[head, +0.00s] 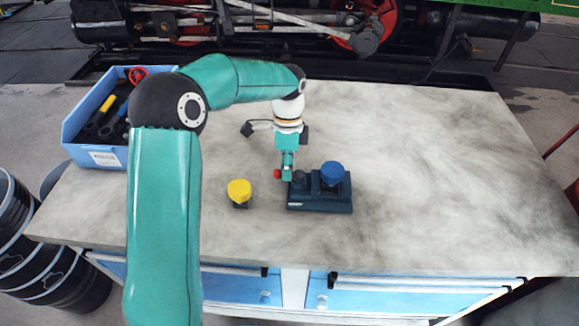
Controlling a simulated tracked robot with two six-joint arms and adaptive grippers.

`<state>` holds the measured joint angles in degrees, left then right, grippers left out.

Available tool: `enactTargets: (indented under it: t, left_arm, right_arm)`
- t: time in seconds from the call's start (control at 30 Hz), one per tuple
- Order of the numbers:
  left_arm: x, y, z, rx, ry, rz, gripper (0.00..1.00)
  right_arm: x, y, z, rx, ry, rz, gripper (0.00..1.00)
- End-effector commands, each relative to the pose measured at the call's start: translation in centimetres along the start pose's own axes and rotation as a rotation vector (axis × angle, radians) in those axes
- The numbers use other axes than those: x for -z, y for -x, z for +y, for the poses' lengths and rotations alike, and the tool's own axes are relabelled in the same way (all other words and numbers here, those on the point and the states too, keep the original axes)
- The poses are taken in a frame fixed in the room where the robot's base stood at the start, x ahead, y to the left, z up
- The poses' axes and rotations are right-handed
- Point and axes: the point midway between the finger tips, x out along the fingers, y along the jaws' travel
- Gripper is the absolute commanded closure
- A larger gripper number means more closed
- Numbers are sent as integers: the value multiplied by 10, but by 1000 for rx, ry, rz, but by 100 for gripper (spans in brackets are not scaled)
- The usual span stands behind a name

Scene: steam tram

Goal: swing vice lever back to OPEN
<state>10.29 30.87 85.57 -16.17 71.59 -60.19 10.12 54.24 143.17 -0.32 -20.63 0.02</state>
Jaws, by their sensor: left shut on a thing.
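The small dark blue vice (318,206) stands on the grey bench top, with a round blue-topped part (333,173) upright on it or in its jaws. At its left end is the vice lever with a red ball end (278,174). My left gripper (287,172) points down at that end and is shut on the lever. The fingers partly hide the lever, so its exact angle is unclear. My right gripper is not in view.
A yellow-topped part (239,188) stands on the bench (440,160) left of the vice. A blue tool bin (95,155) sits at the back left. The right half of the bench is clear. The green steam tram (300,20) is behind, and dark barrels (60,270) stand at lower left.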

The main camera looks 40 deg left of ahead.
Motion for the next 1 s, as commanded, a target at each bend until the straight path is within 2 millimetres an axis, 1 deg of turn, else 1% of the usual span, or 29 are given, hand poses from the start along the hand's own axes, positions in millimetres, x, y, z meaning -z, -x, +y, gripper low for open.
enactTargets:
  t: [0.6, 0.8, 1.0]
  left_arm:
    - [4, -1, 14, 11, 562, 125, 100]
    - [6, -1, 18, 11, 699, 152, 100]
    - [7, -1, 20, 11, 784, 170, 100]
  right_arm:
    - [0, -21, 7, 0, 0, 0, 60]
    - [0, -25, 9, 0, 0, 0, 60]
    - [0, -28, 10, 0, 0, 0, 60]
